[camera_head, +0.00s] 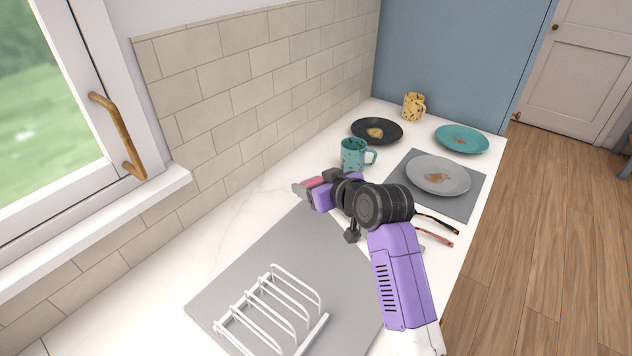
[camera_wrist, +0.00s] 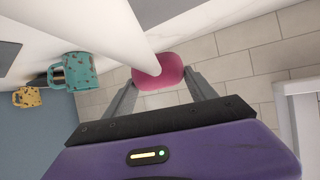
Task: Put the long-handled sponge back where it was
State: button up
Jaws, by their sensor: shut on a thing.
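The long-handled sponge has a pink head (camera_wrist: 162,72) and a white handle (camera_wrist: 128,28), seen in the wrist view. Its pink head (camera_head: 314,182) shows only in part in the head view, beside the purple and dark wrist. My gripper (camera_wrist: 162,92) has its grey fingers on either side of the pink head and is shut on it. In the head view my gripper (camera_head: 303,189) is over the counter, left of the teal mug and beyond the white rack. Most of the handle is hidden by my arm in the head view.
A white rack (camera_head: 274,308) stands on a grey mat (camera_head: 222,300). A teal speckled mug (camera_head: 353,154), black plate (camera_head: 364,128), yellow mug (camera_head: 412,105), teal plate (camera_head: 461,132) and grey plate (camera_head: 425,174) stand farther back. Dark and red utensil handles (camera_head: 437,238) lie right of my arm.

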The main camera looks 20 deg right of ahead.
jog(key=shift+f+b, duration=2.35)
jog(key=shift+f, duration=0.55)
jog(key=shift+f+b, duration=0.35)
jog(key=shift+f, duration=0.25)
jog(key=o, duration=1.6)
